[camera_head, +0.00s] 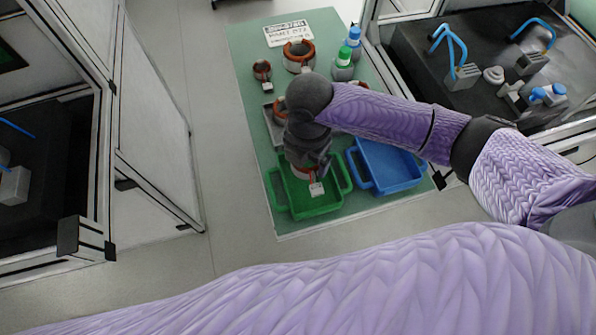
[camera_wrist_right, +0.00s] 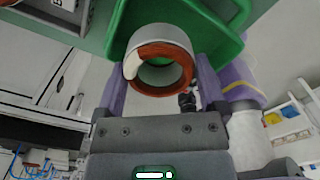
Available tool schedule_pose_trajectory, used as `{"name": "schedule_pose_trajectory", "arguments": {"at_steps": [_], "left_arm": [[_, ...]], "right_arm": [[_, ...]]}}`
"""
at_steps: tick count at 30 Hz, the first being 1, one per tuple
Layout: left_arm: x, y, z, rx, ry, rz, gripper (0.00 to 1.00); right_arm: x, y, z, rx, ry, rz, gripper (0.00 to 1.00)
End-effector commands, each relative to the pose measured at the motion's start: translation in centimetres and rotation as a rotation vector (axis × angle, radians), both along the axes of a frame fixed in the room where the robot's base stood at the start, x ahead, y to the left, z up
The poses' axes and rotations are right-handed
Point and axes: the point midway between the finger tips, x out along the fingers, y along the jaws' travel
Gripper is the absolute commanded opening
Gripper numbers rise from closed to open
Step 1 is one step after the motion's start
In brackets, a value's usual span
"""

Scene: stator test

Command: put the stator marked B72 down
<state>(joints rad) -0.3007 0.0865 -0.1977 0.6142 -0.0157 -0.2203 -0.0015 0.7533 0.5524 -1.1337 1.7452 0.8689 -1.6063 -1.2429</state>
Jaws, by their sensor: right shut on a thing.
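My right gripper (camera_head: 308,166) points down over the green tray (camera_head: 313,211) on the table. It is shut on a stator (camera_wrist_right: 160,62), a grey ring with a copper-coloured winding and a whitish piece at its left side. In the right wrist view the stator sits between the two purple fingers. In the head view only its lower part and a small white block (camera_head: 317,189) show under the gripper, over the tray. I cannot tell whether it touches the tray floor. No B72 mark can be read on it. My left gripper is not in view.
A blue tray (camera_head: 390,168) stands right of the green one. Further back are a large stator (camera_head: 298,56), a small stator (camera_head: 262,70), a sign (camera_head: 288,33) and bottles (camera_head: 343,66). My right arm hides the table's middle. Floor is clear left of the table.

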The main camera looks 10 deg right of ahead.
Motion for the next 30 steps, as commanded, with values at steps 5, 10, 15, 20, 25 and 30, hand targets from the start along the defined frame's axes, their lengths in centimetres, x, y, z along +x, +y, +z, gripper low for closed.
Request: {"name": "schedule_pose_trajectory", "arguments": {"at_steps": [5,10,15,20,25,30], "left_arm": [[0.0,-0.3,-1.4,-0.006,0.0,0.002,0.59],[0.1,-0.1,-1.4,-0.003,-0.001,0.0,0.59],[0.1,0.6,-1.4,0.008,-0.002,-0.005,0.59],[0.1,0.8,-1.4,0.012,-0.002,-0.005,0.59],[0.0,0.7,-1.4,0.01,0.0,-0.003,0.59],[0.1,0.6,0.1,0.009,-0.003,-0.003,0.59]], "right_arm": [[0.0,0.0,-3.3,-0.001,0.002,0.0,0.03],[0.0,0.0,-4.0,0.001,-0.002,0.001,0.03],[0.0,0.0,-4.2,0.0,-0.001,0.001,0.03],[0.0,0.0,-4.2,0.001,-0.001,0.001,1.0],[0.0,0.0,-4.1,0.0,-0.001,0.001,1.0],[0.1,0.0,-0.8,0.001,-0.006,0.002,1.0]]}}
